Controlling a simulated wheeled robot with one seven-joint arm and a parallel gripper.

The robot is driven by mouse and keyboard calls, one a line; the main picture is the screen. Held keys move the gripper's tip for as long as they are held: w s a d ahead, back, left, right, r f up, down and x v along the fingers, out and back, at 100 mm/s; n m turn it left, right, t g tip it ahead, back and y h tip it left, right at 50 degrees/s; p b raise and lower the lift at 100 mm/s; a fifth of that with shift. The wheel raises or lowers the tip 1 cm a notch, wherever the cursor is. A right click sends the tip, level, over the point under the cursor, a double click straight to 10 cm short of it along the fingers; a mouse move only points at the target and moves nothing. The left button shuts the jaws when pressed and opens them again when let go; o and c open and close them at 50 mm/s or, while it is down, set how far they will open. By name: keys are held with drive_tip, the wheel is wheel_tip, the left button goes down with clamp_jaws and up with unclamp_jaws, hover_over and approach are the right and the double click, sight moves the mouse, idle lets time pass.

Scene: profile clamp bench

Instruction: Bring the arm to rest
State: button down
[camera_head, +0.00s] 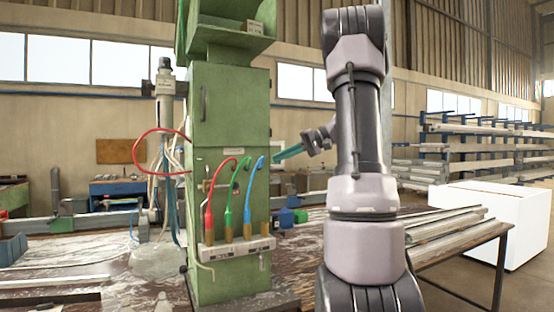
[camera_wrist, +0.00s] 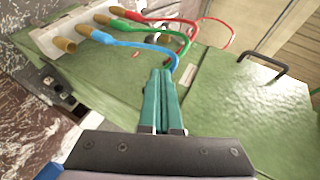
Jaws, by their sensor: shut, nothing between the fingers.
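My gripper (camera_head: 290,152) has teal fingers and shows in the head view just right of the green machine cabinet (camera_head: 228,125). In the wrist view my gripper (camera_wrist: 161,88) is shut, its fingertips side by side with nothing between them. The fingers point at the green cabinet face (camera_wrist: 230,110), close to the blue hose; I cannot tell whether they touch it. My arm stands tall in the right middle of the head view and hides part of the background.
Red (camera_head: 209,215), green (camera_head: 229,215) and blue (camera_head: 249,207) hoses rise from brass fittings on a pale block (camera_head: 235,249) on the cabinet. A profile table (camera_head: 455,240) and a white box (camera_head: 497,215) stand at right. A black handle (camera_wrist: 265,65) sticks out from the cabinet.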

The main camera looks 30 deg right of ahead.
idle(0.3)
drive_tip(key=s+a+f+h, duration=0.2)
drive_tip(key=s+a+h, duration=0.3)
drive_tip(key=s, duration=0.6)
drive_tip(key=s+a+f+m+t+h, duration=0.1)
drive_tip(key=s+a+f+h, duration=0.2)
drive_tip(key=s+a, duration=0.7)
drive_tip(key=shift+s+t+h, duration=0.3)
drive_tip(key=shift+s+h, duration=0.7)
drive_tip(key=shift+s, duration=0.1)
drive_tip(key=shift+a+f, duration=0.1)
